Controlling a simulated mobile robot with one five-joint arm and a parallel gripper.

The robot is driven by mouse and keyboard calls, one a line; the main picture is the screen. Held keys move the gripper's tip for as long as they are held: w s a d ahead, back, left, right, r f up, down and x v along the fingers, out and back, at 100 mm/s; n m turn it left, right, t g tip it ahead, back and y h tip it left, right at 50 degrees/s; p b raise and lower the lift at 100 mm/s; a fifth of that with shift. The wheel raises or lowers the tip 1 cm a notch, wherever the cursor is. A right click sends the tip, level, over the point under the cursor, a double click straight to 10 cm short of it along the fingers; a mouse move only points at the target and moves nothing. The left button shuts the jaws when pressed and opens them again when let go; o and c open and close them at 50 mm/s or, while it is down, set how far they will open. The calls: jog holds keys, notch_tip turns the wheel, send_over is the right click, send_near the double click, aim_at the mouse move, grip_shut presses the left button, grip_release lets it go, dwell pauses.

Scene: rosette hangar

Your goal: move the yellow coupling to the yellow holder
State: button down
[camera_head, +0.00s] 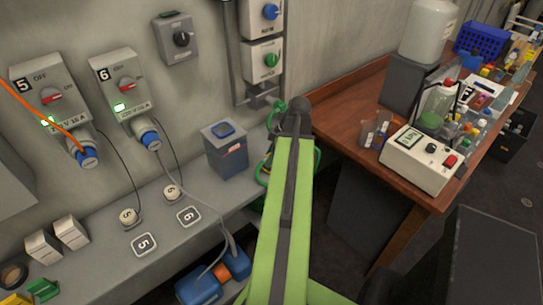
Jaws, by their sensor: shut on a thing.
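My green arm (285,215) reaches up the middle of the view to a dark joint (296,116). My gripper is not visible; the arm hides what lies behind it. I cannot make out a yellow coupling. A small yellow piece (16,298) is cut off at the bottom left corner; I cannot tell whether it is the yellow holder. Blue-ended plugs sit in socket box 5 (48,78) and socket box 6 (122,80) on the wall. An orange cable runs to the plug at box 5.
A grey ledge (100,260) along the wall holds small white boxes (72,232) and a dark blue-lidded bin (226,150). Green hoses (318,160) show beside my arm. A crowded wooden desk (375,80) stands right, with a white meter (418,160). A dark box (470,260) is at lower right.

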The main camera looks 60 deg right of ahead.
jog(key=shift+f+b, duration=0.55)
dwell(0.7)
jog(key=c, duration=0.8)
grip_release()
jog(key=shift+c, duration=0.2)
jog(key=p+v, duration=1.6)
jog(key=v, duration=0.1)
jog(key=shift+r, duration=0.25)
jog(key=shift+s, duration=0.1)
